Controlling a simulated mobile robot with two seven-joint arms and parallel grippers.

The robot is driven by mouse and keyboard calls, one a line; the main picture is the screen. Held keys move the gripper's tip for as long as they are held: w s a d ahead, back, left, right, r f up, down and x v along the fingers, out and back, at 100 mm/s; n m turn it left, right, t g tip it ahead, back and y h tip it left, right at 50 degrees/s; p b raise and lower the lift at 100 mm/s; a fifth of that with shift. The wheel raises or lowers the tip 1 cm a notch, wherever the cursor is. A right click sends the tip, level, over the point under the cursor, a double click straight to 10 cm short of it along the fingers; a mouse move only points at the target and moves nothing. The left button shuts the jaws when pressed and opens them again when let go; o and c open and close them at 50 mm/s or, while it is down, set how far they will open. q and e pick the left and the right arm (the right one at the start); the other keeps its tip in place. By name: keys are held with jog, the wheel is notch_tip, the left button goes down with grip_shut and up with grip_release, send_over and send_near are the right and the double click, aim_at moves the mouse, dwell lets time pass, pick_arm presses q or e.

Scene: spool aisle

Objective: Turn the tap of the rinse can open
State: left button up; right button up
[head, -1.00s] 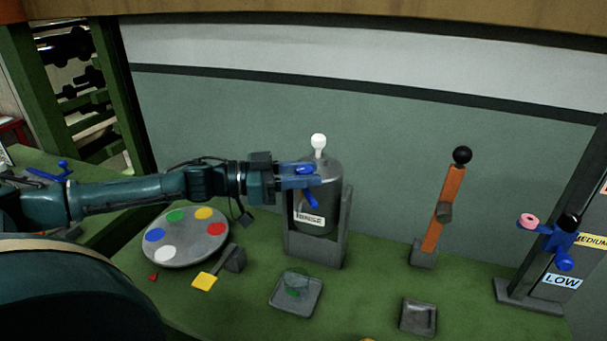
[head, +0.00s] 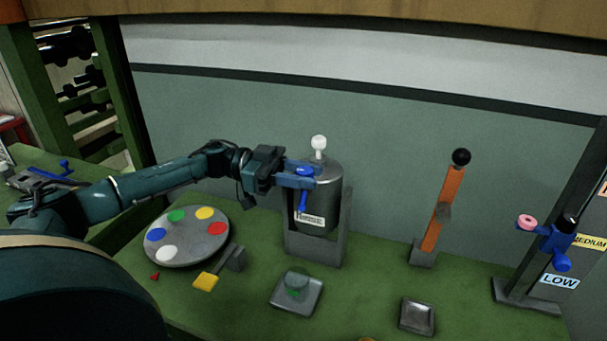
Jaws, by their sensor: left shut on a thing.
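The rinse can (head: 330,215) is a dark grey cylinder with a white knob on top and a white label. It stands upright in a grey stand (head: 328,254). Its blue tap (head: 303,201) is on the front left side, with its lower end hanging nearly straight down. My left gripper (head: 302,178) comes in from the left and is shut on the tap; its fingers hide part of it. My right gripper is out of view.
A round palette (head: 190,250) with coloured spots lies left of the can, beside a yellow-ended grey piece (head: 206,281). An orange lever (head: 440,210) with a black ball stands to the right. A small grey dish (head: 417,315) lies in front of it. Green bench top is clear between them.

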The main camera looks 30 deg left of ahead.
pick_arm(q)
jog(key=shift+r, duration=0.1)
jog(key=o, duration=1)
jog(key=shift+c, duration=0.2)
jog(key=shift+s+a+f+b, duration=0.2)
jog(key=shift+a+b, duration=0.1)
jog(key=shift+a, duration=0.2)
jog(key=b+v, duration=0.3)
jog(key=v, duration=0.9)
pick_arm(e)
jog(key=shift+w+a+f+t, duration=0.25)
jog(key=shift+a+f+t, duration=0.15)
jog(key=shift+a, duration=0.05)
pick_arm(q)
jog(key=shift+r, duration=0.1)
